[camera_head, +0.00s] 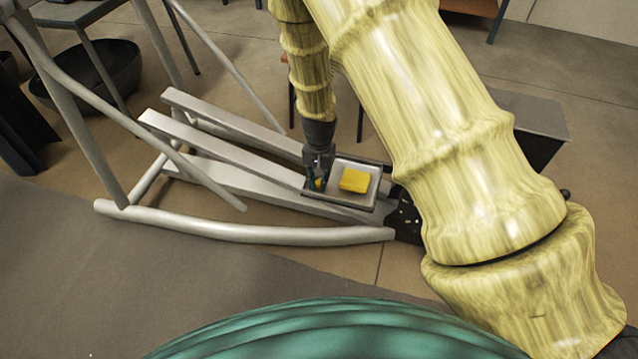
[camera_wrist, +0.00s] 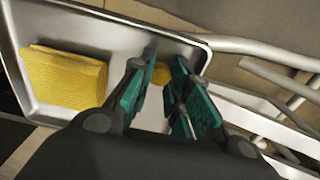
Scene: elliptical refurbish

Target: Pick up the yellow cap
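The yellow cap (camera_wrist: 161,74) is a small round piece on the metal tray (camera_wrist: 118,36), near the tray's edge in the wrist view. My gripper (camera_wrist: 164,65) points down at it, with one green-padded finger on each side of the cap. The fingers are apart with a narrow gap. I cannot tell whether either finger touches the cap. In the head view my gripper (camera_head: 317,183) is low over the left end of the tray (camera_head: 350,201), and only a speck of the cap (camera_head: 319,184) shows between the fingers.
A yellow block like a sponge (camera_head: 354,181) lies on the tray, beside my gripper; it also shows in the wrist view (camera_wrist: 62,78). The tray sits on a frame of light metal bars (camera_head: 235,172). A dark round tub (camera_head: 92,75) stands at the back left.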

